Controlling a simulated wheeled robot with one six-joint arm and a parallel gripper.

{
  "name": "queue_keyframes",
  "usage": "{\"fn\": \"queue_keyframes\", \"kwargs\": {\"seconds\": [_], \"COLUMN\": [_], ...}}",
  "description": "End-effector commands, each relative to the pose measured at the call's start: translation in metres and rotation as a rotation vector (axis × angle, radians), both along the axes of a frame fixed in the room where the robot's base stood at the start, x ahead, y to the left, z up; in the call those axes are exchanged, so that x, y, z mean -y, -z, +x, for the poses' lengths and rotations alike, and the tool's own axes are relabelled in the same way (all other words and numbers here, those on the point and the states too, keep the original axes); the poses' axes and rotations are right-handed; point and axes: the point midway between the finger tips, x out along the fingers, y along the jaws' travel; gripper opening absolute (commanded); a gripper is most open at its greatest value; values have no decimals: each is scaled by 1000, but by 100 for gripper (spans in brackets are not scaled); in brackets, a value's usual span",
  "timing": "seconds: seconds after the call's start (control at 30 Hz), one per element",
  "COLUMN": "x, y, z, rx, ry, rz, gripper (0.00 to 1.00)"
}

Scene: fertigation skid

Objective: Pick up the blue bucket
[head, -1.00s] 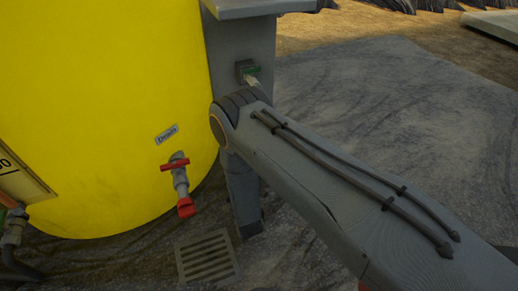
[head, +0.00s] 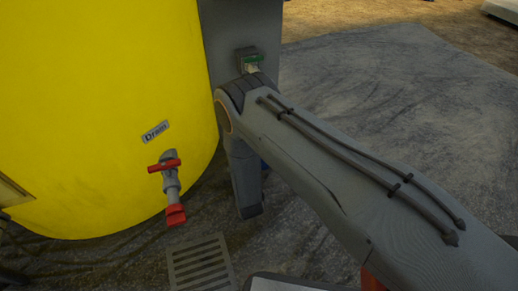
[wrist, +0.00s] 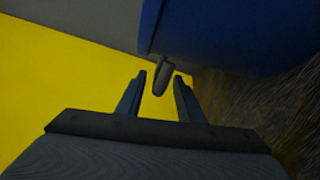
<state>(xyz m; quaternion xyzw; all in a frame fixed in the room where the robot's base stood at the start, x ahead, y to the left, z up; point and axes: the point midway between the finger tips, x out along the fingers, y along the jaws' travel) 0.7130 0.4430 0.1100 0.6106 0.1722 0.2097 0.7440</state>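The blue bucket (wrist: 235,35) fills the upper right of the wrist view, dark and close. A small grey piece (wrist: 162,78), perhaps its handle grip, hangs by the bucket's edge, just ahead of the fingertips. My gripper (wrist: 160,84) is open, its two fingers apart on either side of that piece in the picture. I cannot tell whether they touch it. In the head view only a sliver of blue (head: 264,165), likely the bucket, shows behind my arm. My gripper is hidden there.
A large yellow tank (head: 90,110) stands at left, with a red-handled drain valve (head: 170,185) sticking out. A grey post (head: 240,35) stands beside it. A floor grate (head: 202,264) lies in front. Open concrete (head: 400,100) stretches to the right.

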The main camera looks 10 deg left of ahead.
Motion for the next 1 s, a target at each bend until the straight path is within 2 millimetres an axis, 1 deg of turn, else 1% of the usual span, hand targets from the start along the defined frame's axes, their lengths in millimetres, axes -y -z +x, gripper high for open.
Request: {"fn": "queue_keyframes", "kwargs": {"seconds": [0.03, 0.2, 0.3, 0.4, 0.6, 0.67, 0.8, 0.83, 1.0], "x": [-2, -8, -16, -19, -19, -19, -19, -19, -19], "y": [0, -2, -2, -3, -4, -4, -4, -4, -4], "z": [6, 25, 35, 40, 40, 40, 40, 40, 40], "rx": [2, 2, 2, 1, 1, 1, 0, 1, 1], "ry": [1, 2, 1, 0, 0, 0, 0, 0, 0], "rz": [3, 1, 1, 0, 0, 0, 0, 1, 0], "gripper": [34, 34, 34, 34, 34, 26, 2, 0, 0]}}
